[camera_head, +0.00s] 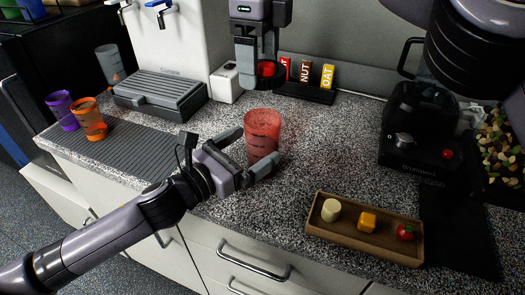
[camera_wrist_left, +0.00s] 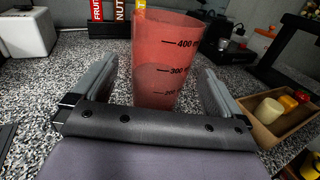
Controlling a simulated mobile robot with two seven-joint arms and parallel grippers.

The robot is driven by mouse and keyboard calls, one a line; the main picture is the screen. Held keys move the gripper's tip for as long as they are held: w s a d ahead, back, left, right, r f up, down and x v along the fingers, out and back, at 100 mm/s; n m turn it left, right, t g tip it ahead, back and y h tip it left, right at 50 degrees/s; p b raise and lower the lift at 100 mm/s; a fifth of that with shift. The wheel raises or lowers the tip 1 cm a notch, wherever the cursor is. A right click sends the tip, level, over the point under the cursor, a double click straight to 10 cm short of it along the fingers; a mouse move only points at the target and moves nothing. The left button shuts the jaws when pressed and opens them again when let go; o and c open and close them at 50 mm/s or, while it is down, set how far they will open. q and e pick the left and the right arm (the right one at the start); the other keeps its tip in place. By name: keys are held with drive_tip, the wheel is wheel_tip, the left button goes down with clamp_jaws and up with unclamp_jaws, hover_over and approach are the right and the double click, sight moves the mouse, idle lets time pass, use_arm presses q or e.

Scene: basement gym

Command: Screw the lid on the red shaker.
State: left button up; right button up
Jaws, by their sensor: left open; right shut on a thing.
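The red shaker (camera_head: 262,128) stands upright and open-topped on the speckled counter. In the left wrist view the shaker (camera_wrist_left: 166,60) shows its volume marks and stands between my left fingers. My left gripper (camera_head: 248,153) is open, low around the shaker, with a gap visible at least on its right side in the wrist view. My right gripper (camera_head: 257,62) is above and behind the shaker, shut on a dark lid with a red part (camera_head: 268,71). The lid is held in the air, apart from the shaker's rim.
A purple cup (camera_head: 62,110), an orange cup (camera_head: 90,120) and a grey cup (camera_head: 109,62) stand at left. A wooden tray (camera_head: 345,238) with food pieces lies front right. A blender base (camera_head: 415,130) stands at right. Bars (camera_head: 305,72) stand at the back.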

sight(251, 148)
use_arm(q)
drive_tip(key=shift+x, duration=1.65)
drive_tip(key=c, duration=1.5)
use_arm(e)
drive_tip(key=shift+f, duration=2.45)
drive_tip(key=shift+f, duration=0.9)
drive_tip(key=shift+f, duration=0.5)
